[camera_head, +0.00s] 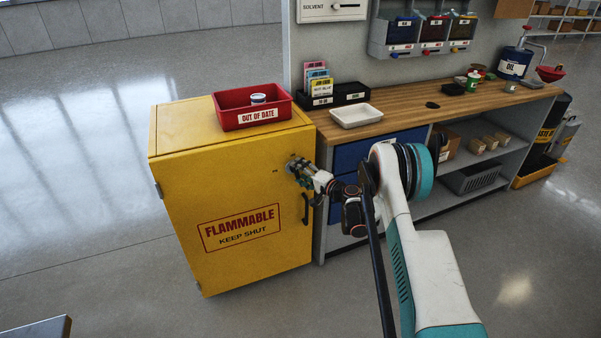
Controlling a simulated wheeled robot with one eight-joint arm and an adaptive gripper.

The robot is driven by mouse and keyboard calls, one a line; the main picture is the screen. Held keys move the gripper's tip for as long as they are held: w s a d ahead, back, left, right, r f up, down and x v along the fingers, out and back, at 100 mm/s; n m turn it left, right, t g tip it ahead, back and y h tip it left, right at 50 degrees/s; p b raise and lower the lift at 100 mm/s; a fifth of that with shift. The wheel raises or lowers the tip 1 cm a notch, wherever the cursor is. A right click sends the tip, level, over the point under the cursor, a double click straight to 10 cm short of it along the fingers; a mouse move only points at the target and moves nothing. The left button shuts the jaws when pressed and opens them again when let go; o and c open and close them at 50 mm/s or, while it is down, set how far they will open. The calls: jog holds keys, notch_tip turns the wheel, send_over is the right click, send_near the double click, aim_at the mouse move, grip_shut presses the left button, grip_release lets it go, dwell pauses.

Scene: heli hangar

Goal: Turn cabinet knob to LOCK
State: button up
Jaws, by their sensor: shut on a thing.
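The yellow flammables cabinet (240,185) stands on the floor at centre left with its door closed. The door carries a "FLAMMABLE KEEP SHUT" label (240,228) and a dark handle (306,208) near its right edge. My gripper (293,167) is at the upper right of the door, above the handle, shut on the cabinet knob. The fingers cover nearly all of the knob, so its pointing direction and any LOCK marking cannot be read.
A red "OUT OF DATE" bin (278,116) with a small can (258,99) sits on the cabinet. A wooden workbench (390,122) stands right beside it, holding a white tray (355,115) and card box (320,98). The floor left of the cabinet is clear.

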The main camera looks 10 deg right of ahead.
jog(key=shift+f+m+t+y, duration=0.2)
jog(key=shift+m+t+y, duration=0.15)
jog(key=shift+m, duration=0.65)
jog(key=o, duration=1.1)
jog(key=shift+c, duration=0.2)
jog(key=shift+d, duration=0.1)
jog(key=v, duration=1.2)
